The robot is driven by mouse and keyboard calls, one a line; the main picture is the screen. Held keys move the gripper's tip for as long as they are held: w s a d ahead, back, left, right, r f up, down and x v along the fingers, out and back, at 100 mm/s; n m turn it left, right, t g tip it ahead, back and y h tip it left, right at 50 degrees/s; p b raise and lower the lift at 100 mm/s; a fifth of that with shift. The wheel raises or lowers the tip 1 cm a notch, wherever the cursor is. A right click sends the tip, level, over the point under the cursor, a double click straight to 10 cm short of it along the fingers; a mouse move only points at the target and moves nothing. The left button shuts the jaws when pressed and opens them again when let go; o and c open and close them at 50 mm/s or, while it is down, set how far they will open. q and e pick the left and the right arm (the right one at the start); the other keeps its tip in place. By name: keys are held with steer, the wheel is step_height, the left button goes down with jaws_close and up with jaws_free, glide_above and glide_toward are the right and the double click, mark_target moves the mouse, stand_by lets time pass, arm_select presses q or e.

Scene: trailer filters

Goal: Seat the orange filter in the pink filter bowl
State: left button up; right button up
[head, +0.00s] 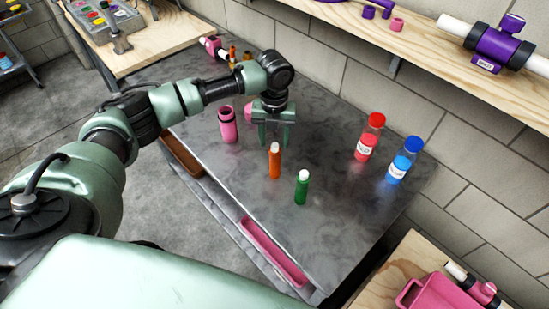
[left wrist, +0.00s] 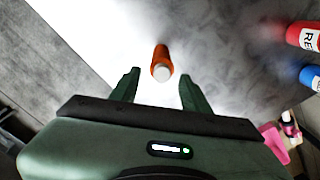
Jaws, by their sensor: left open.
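The orange filter (head: 274,160) stands upright on the grey metal table, with a white cap on top. In the left wrist view the orange filter (left wrist: 161,60) shows ahead of the fingers, roughly between their lines. The pink filter bowl (head: 228,124) stands upright to the left of it, with a dark ring near its open top. My left gripper (head: 275,142) is above the table, just behind the orange filter in the head view. It is open and empty, and its fingers (left wrist: 158,88) are apart in the left wrist view. My right gripper is not in view.
A green filter (head: 302,187) stands close to the orange one. A red-capped bottle (head: 369,137) and a blue-capped bottle (head: 405,161) stand to the right. A pink tray (head: 272,251) and a brown tray (head: 181,155) lie along the table's front edge. The table between is clear.

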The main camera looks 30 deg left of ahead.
arm_select(q)
steer(key=shift+w+f, duration=0.2)
steer(key=shift+f, duration=0.35)
steer(key=shift+w+f, duration=0.15)
steer(key=shift+f, duration=0.35)
steer(key=shift+s, duration=0.1)
steer(key=shift+c, duration=0.4)
jaws_close()
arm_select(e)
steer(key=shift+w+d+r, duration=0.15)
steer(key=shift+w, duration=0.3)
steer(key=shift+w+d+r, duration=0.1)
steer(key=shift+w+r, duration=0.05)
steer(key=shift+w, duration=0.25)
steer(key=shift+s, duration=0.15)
